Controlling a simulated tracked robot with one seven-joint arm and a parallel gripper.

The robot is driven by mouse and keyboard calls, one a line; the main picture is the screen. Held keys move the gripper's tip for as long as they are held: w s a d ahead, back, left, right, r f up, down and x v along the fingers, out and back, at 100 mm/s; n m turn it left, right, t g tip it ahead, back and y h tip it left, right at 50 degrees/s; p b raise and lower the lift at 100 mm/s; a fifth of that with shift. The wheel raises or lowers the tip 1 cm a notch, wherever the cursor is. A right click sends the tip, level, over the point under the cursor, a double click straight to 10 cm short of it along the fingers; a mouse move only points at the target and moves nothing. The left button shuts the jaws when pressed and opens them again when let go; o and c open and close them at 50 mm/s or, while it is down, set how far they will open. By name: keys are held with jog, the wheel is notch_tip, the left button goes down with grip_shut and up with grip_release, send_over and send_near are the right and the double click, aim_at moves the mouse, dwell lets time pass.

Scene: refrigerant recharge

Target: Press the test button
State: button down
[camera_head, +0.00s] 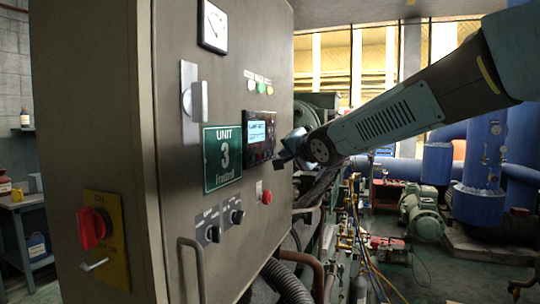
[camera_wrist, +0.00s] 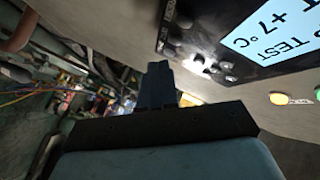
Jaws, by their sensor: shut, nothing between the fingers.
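The dark controller panel (camera_head: 259,137) with a lit display is on the front of the grey Unit 3 cabinet (camera_head: 140,150). Small dark buttons (camera_wrist: 215,70) sit beside the display, some catching bright light; I cannot tell which one is the test button. My gripper (camera_head: 284,157) is shut and empty, close to the panel's right side. In the wrist view my gripper's fingers (camera_wrist: 158,84) are together and appear apart from the buttons. Whether they touch the panel is unclear.
A red button (camera_head: 267,197) and two dark knobs (camera_head: 225,225) are below the panel. Indicator lamps (camera_head: 262,88) are above it. A red rotary switch (camera_head: 91,228) is on the cabinet's side. Hoses and pipes (camera_head: 290,280) crowd the cabinet's lower right.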

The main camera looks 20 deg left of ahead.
jog(key=shift+s+d, duration=0.2)
jog(key=shift+d, duration=1.95)
jog(key=s+d+f+h, duration=0.2)
jog(key=d, duration=0.7)
jog(key=s+d+f+h, duration=0.2)
jog(key=d+h, duration=0.1)
jog(key=d, duration=0.6)
jog(key=s+d+f+h, duration=0.2)
jog(key=d, duration=0.6)
jog(key=s+d+f+n+g+h, duration=0.1)
jog(key=s+d+f+g, duration=0.2)
jog(key=s, duration=0.8)
jog(key=s+d+f+n+g+h, duration=0.2)
jog(key=s+d+f, duration=0.5)
jog(key=s, duration=0.4)
jog(key=shift+s+d+f+g, duration=0.15)
jog(key=shift+d+f+g, duration=0.3)
jog(key=shift+d, duration=0.25)
